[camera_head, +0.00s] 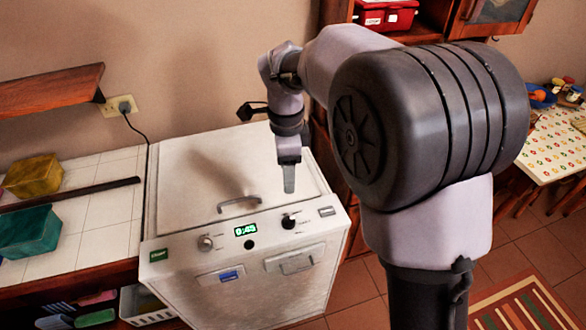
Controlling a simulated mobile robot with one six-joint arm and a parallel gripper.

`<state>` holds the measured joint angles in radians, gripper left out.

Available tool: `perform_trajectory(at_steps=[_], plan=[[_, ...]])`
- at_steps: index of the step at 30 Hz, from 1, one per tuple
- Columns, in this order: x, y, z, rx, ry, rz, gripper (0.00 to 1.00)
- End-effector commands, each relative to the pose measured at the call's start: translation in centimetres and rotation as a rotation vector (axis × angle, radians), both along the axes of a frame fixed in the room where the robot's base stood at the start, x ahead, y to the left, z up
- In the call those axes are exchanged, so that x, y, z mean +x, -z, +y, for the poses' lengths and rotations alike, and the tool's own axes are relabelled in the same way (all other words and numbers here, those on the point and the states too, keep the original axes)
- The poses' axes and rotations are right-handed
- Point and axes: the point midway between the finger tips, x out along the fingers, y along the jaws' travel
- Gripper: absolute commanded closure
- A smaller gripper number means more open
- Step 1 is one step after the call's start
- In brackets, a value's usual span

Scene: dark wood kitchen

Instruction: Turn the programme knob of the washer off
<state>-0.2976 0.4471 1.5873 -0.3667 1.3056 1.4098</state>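The white washer (215,292) stands in the middle with a lid and a curved handle on top. Its front panel has a silver knob (205,243) on the left, a green lit display (245,230) reading about 0:45, a black round button (249,244) below it, and a black knob (289,221) on the right. The knob labels are too small to read, so I cannot tell which is the programme knob. My gripper (289,184) points down, just above the black knob in the picture, apparently apart from it. Its fingers are seen edge-on, so their opening is hidden.
A tiled counter (105,215) on the left holds a yellow box (34,176) and a teal box (29,232). A wooden shelf (50,90) juts from the wall above. A table (550,145) stands at the right. My arm hides much of the right side.

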Motion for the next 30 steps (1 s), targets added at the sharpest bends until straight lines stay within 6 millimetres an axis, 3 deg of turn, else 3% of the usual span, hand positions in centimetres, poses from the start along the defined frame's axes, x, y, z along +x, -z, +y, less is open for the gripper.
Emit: perform_trajectory(at_steps=[9,15,21,29,30], plan=[[-0.1,9.9,-0.1,0.000,-0.002,0.003,0.44],[-0.1,14.7,-0.1,0.001,-0.002,0.002,0.44],[-0.1,16.6,-0.1,0.001,-0.002,0.000,0.44],[-0.1,16.6,-0.1,0.001,-0.002,-0.001,0.44],[-0.1,16.6,-0.1,0.001,-0.002,-0.001,0.51]])
